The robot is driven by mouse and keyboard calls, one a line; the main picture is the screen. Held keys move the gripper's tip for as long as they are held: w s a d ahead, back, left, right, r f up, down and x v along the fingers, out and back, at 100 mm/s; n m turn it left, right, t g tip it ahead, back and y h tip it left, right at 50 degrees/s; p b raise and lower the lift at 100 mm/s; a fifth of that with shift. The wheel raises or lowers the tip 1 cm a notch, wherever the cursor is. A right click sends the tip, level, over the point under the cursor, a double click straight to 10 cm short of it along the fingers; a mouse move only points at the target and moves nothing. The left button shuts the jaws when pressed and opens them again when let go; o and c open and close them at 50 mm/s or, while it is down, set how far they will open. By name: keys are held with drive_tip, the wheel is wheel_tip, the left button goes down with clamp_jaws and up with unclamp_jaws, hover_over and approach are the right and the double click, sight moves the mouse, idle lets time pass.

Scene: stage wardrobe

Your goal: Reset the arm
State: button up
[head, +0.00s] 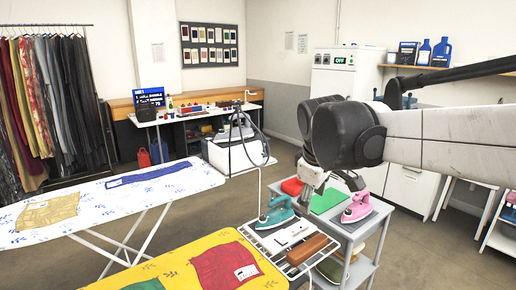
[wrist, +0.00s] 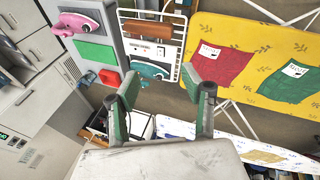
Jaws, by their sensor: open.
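My gripper (wrist: 161,104) is open and empty in the wrist view, with its two fingers well apart and nothing between them. In the head view my gripper (head: 313,190) points down above the trolley area, partly hidden by my own arm. A teal iron (head: 276,213) rests on a white rack (head: 262,238) beside the trolley (head: 352,233). The teal iron also shows in the wrist view (wrist: 152,69). A pink iron (head: 357,206) stands on the trolley, right of a green pad (head: 327,201). My gripper touches none of them.
A yellow ironing board (head: 160,270) with a red garment (head: 225,268) lies in front. A white patterned board (head: 150,199) stands at left. A clothes rack (head: 60,26) is at the far left. Shelves (head: 497,238) stand at right. Open floor (head: 190,232) lies between boards.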

drive_tip(key=s+d+f+m+t, duration=0.1)
drive_tip(key=s+d+f+m, duration=0.1)
drive_tip(key=s, duration=0.5)
drive_tip(key=s+d+f+m, duration=0.2)
drive_tip(key=s+f+m, duration=0.2)
drive_tip(key=s, duration=0.3)
drive_tip(key=s+d+f+m+t, duration=0.1)
drive_tip(key=s+d+f+m, duration=0.1)
drive_tip(key=s, duration=0.5)
drive_tip(key=shift+d+f+m+t+y, duration=0.35)
drive_tip(key=shift+f+m, duration=0.25)
drive_tip(key=shift+m, duration=0.3)
